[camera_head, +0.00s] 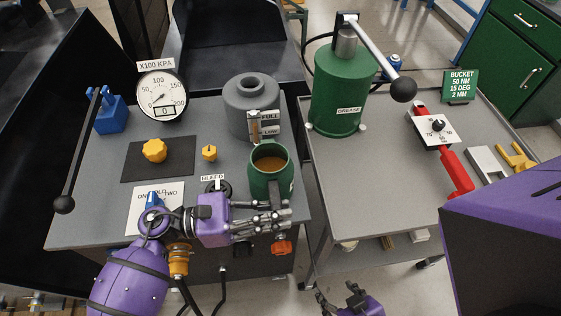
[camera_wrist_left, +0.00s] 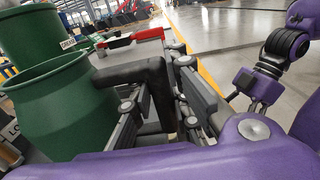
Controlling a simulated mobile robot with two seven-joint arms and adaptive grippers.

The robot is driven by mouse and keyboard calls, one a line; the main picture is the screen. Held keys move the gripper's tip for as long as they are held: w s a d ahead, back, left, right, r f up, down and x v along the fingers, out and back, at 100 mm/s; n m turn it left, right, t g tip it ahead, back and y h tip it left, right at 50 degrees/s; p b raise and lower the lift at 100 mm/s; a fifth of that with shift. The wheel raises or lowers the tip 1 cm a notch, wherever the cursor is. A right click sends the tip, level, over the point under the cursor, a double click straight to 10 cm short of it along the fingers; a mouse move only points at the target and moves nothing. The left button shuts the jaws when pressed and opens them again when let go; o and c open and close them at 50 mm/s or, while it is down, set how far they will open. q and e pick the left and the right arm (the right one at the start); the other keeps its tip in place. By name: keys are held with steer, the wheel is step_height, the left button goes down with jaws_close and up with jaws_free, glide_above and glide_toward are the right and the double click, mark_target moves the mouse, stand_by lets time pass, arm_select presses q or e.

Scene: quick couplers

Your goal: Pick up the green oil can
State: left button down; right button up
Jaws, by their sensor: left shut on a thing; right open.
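The green oil can (camera_head: 257,182) stands upright at the right edge of the left bench, its open top showing brown liquid. It fills the left of the left wrist view (camera_wrist_left: 62,110). My left gripper (camera_head: 272,217) is in front of the can and shut on its dark handle (camera_wrist_left: 150,78), which sits between the fingers in the wrist view. I cannot tell whether the can's base touches the bench. My right gripper (camera_head: 355,296) is low at the bottom of the head view, open, empty and away from the can; it also shows in the wrist view (camera_wrist_left: 238,92).
A grey container (camera_head: 250,95) with a FULL/LOW gauge (camera_head: 264,124) stands just behind the can. A green grease drum (camera_head: 338,95) with a long lever stands on the right cart (camera_head: 375,185). A dial gauge (camera_head: 161,90) and yellow knob (camera_head: 154,150) are further left.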

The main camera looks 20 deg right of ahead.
arm_select(q)
steer(key=shift+r, duration=0.65)
steer(key=s+a+r+b, duration=0.1)
steer(key=s+a+r, duration=0.2)
steer(key=s+r, duration=0.9)
steer(key=shift+s+a, duration=0.3)
steer(key=shift+s, duration=0.5)
arm_select(e)
steer(key=shift+w+a+f, duration=0.15)
steer(key=shift+w+f, duration=0.3)
steer(key=shift+w, duration=0.15)
steer(key=shift+s, duration=0.1)
arm_select(q)
steer(key=c, duration=2.4)
jaws_free()
jaws_close()
arm_select(e)
steer(key=shift+s+f, duration=0.1)
arm_select(q)
steer(key=shift+f, duration=0.1)
arm_select(e)
steer(key=shift+s, duration=0.1)
